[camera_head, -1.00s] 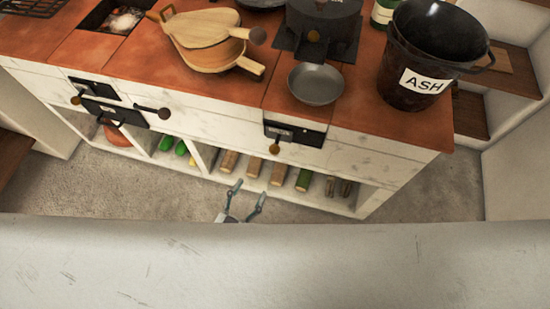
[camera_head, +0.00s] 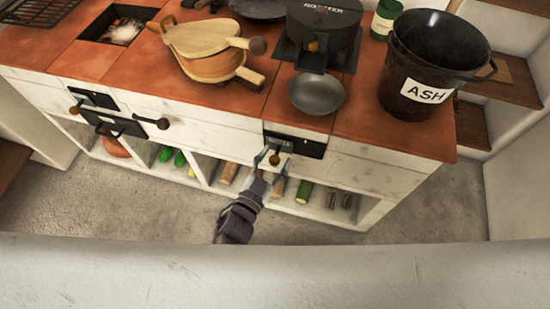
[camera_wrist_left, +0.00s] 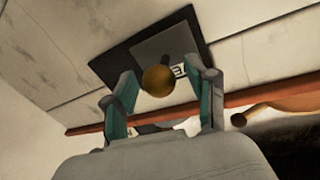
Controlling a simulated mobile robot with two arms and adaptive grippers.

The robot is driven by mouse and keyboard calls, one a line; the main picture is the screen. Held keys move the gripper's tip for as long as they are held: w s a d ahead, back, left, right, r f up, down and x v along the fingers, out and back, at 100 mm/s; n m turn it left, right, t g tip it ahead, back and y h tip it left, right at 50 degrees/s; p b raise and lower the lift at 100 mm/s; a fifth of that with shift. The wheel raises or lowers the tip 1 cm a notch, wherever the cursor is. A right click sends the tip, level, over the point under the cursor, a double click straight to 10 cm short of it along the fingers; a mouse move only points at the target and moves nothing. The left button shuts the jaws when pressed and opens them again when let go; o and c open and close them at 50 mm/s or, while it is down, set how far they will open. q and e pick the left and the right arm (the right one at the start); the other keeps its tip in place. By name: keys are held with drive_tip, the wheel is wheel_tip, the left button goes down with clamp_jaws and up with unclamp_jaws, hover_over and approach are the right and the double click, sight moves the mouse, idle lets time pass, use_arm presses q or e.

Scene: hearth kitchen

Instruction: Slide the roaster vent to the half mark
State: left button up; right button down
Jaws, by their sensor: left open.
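The roaster vent is a dark plate (camera_head: 311,147) on the white counter front, below the grey pan. Its round brown knob (camera_head: 274,160) sits toward the plate's left end. My left gripper (camera_head: 271,160) is open with its fingertips around the knob's place in the head view. In the left wrist view the knob (camera_wrist_left: 158,80) shows between the two open teal fingers (camera_wrist_left: 164,92), with a grey slide plate (camera_wrist_left: 165,50) behind it. I cannot tell whether the fingers touch the knob. My right gripper is not in view.
A black roaster (camera_head: 322,32) and a grey pan (camera_head: 316,94) stand above the vent. An ash bucket (camera_head: 430,62) is right, bellows (camera_head: 205,50) left. Another dark vent with knobs (camera_head: 110,118) is at the left. Shelves with logs (camera_head: 303,192) lie below.

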use_arm(q)
drive_tip(key=shift+w+d, duration=0.1)
drive_tip(key=shift+w, duration=0.05)
clamp_jaws()
